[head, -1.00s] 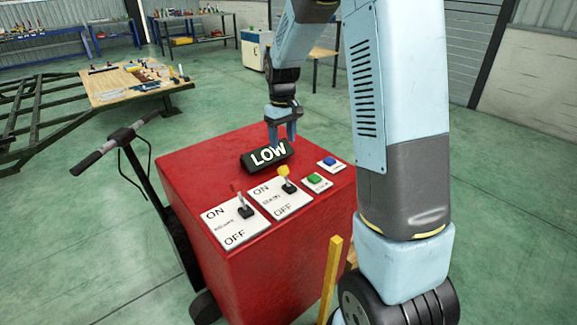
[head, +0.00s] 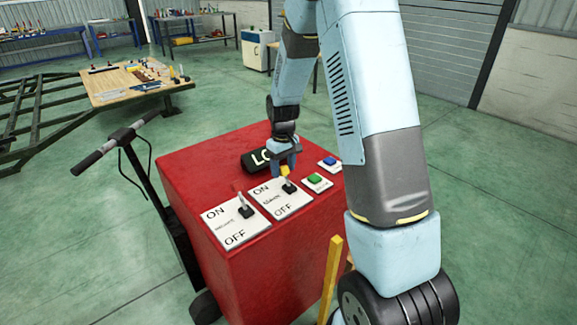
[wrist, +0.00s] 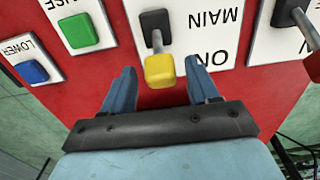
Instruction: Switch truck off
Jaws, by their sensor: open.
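The red box (head: 245,290) carries two ON/OFF toggle switches on its top. The right switch plate (head: 280,208), marked MAIN in the wrist view, has a yellow-tipped lever (head: 284,171) leaning toward ON. The yellow tip (wrist: 159,71) shows in the wrist view between my open fingers, with red surface visible on both sides. My gripper (head: 284,158) is open, low over the box, at the far side of this lever; it also shows in the wrist view (wrist: 160,72). I cannot tell whether the fingers touch the lever. The left switch (head: 243,206) also leans toward ON.
A black display (head: 254,160) is partly hidden behind my gripper. A green button (head: 315,178) and a blue button (head: 330,161) are to the right. A cart handle (head: 125,138) rises left of the box.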

